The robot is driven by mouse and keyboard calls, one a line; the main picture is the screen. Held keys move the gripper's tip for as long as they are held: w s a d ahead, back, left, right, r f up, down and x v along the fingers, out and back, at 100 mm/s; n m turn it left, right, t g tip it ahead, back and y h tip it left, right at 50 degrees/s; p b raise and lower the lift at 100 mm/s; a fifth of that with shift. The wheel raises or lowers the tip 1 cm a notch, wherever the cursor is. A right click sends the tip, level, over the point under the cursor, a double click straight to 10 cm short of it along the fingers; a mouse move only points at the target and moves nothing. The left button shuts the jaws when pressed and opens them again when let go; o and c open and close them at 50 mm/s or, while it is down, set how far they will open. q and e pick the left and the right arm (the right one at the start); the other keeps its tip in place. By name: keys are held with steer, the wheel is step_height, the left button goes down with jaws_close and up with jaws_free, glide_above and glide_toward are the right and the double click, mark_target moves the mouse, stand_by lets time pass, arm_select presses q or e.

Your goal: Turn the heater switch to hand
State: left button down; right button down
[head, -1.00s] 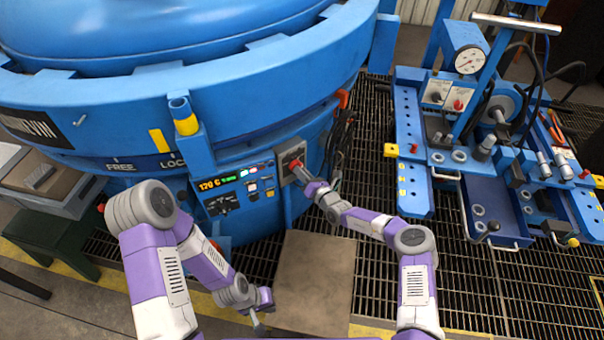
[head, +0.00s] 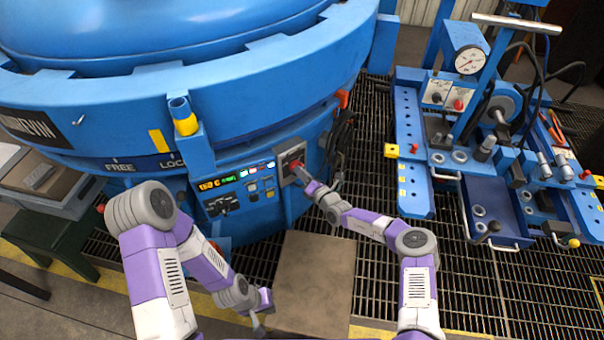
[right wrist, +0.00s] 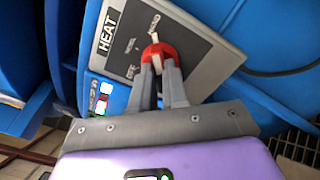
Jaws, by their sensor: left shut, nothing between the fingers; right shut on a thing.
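The heater switch is a red knob (right wrist: 158,50) on a grey plate marked HEAT (right wrist: 200,55), seen in the right wrist view. A pale pointer shows just above the knob, towards the plate's upper edge. The small position labels are too blurred to read surely. In the head view the plate (head: 283,160) sits on the blue furnace front. My right gripper (right wrist: 158,75) is shut on the red knob, with one finger on each side; it also shows in the head view (head: 299,174). My left gripper (head: 259,329) is shut and empty, low in the head view, away from the switch.
A control panel (head: 238,190) with a lit display and several small buttons is left of the switch plate. Dark cables (head: 341,140) hang to its right. A blue test rig (head: 440,160) stands on the grating at right. A brown plate (head: 313,280) lies below.

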steer(key=c, duration=1.1)
jaws_free()
steer(key=shift+c, duration=0.2)
steer(key=p+v, duration=0.3)
steer(key=v, duration=0.4)
steer(key=shift+s+d+p, duration=0.2)
steer(key=shift+s+p, duration=0.1)
